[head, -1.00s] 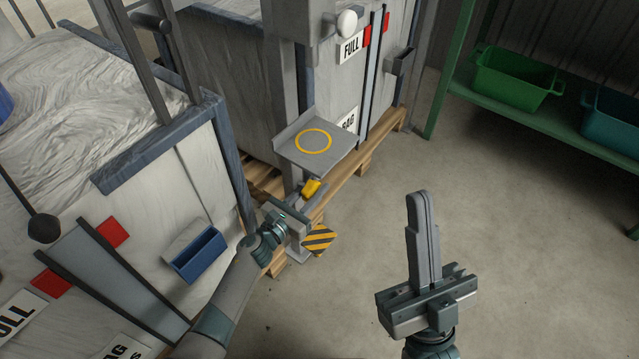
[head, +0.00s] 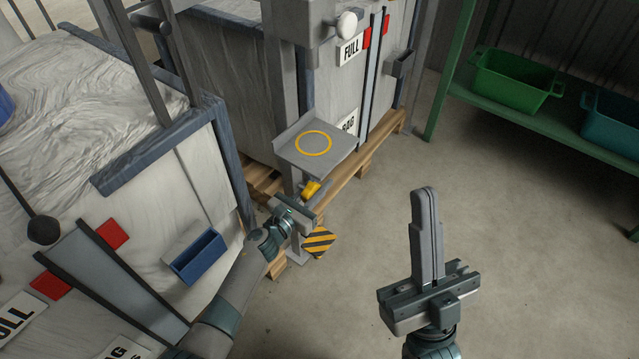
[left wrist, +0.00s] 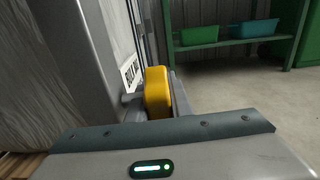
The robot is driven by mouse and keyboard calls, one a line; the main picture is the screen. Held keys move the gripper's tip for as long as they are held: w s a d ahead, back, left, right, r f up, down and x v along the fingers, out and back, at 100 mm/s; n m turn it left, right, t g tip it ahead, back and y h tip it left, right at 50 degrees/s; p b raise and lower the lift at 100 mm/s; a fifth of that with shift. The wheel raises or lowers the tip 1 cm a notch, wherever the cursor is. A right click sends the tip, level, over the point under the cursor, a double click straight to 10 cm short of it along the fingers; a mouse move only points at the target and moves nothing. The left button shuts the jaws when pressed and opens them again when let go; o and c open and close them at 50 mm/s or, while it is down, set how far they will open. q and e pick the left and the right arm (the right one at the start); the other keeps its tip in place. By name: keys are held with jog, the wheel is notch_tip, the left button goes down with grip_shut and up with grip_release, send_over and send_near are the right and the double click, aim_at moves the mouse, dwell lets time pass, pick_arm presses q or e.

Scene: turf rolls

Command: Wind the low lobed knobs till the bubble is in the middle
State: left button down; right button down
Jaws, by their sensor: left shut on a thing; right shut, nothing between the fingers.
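A yellow knob (head: 310,188) sits low on the grey post, below a small grey shelf (head: 296,157). My left gripper (head: 312,194) is shut on it, reaching in from the left. In the left wrist view the yellow knob (left wrist: 157,92) stands upright beyond the gripper body, with a finger close on its right. Its lobes are hard to make out. No second knob and no bubble can be made out. My right gripper (head: 424,192) is shut and empty, pointing up over bare floor, apart from everything.
A yellow ring (head: 313,143) marks the shelf top. A black-and-yellow striped plate (head: 319,241) is near the post's foot. Large grey bins stand left and behind on wooden pallets (head: 368,150). A green rack (head: 540,125) with tubs is at right. Floor between is clear.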

pick_arm(q)
jog(key=p, duration=0.1)
jog(key=g+p, duration=0.1)
jog(key=p, duration=0.1)
jog(key=shift+s+f+y, duration=0.1)
jog(key=shift+f+y, duration=0.15)
jog(key=shift+y, duration=0.05)
jog(key=c, duration=1.9)
grip_release()
pick_arm(e)
jog(key=a+f+g+h, duration=0.1)
jog(key=a+f+g, duration=0.3)
jog(key=f+g, duration=0.2)
notch_tip(320, 180, down, 2)
jog(key=shift+w+a+f, duration=0.15)
jog(key=shift+a+f, duration=0.05)
jog(key=shift+a, duration=0.05)
pick_arm(q)
jog(key=shift+o, duration=0.2)
jog(key=shift+r+p, duration=0.15)
jog(key=shift+p, duration=0.15)
pick_arm(e)
jog(key=shift+w, duration=0.1)
